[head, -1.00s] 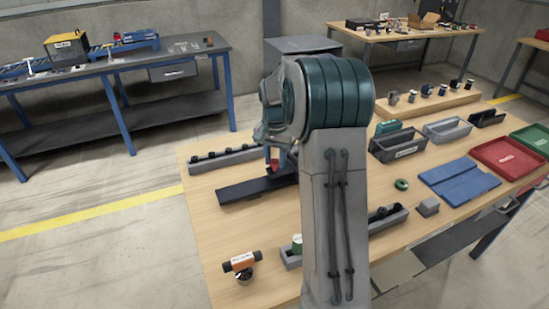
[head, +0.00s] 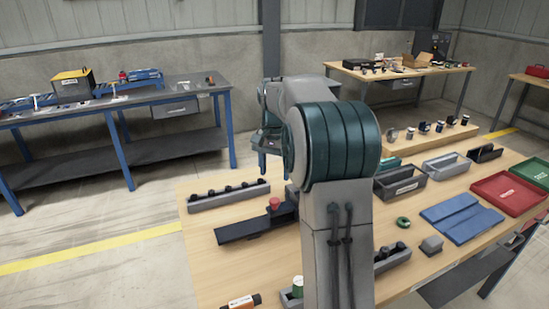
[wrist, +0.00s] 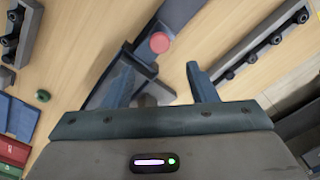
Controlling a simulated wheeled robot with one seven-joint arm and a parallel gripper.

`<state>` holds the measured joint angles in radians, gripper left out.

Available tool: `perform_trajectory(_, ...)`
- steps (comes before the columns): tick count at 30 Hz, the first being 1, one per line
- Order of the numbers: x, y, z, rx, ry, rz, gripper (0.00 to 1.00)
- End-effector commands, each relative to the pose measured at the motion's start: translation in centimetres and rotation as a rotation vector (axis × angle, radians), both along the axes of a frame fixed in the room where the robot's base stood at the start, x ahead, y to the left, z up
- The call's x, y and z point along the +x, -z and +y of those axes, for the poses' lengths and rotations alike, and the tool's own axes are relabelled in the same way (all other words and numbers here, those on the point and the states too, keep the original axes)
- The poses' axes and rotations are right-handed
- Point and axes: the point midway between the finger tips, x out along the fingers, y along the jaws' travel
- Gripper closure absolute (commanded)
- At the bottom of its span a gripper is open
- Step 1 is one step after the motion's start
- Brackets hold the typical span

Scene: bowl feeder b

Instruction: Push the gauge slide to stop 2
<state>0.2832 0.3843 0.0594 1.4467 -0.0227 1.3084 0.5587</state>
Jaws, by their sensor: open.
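The gauge is a long dark rail (head: 237,231) lying on the wooden table, with a red round knob (head: 274,203) standing over it. The knob (wrist: 159,42) and rail (wrist: 188,14) also show in the wrist view. The knob lies beyond my fingertips, between the lines of the two fingers. My gripper (wrist: 158,70) is open and empty, with a clear gap between its blue fingers. A dark block (wrist: 135,62) lies by the rail near the left finger. In the head view my arm hides the rail's right end. I cannot read any stop marks.
A grey strip with several black knobs (head: 229,196) lies behind the rail. A second such strip (head: 392,258), a green ring (head: 403,222), a grey block (head: 432,244), a blue mat (head: 462,219) and a red tray (head: 510,193) are to the right.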

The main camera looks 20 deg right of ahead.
Motion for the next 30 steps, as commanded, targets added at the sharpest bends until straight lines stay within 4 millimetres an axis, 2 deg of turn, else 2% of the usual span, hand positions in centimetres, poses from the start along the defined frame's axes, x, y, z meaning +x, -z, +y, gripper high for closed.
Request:
perform_trajectory(3, 0.1, -2.1, 0.0, 0.000, -0.001, -0.003, 0.48)
perform_trajectory(9, 0.0, -4.0, 0.0, 0.000, 0.000, -0.001, 0.48)
perform_trajectory(30, 0.0, -4.2, 0.0, 0.000, 0.000, 0.000, 0.48)
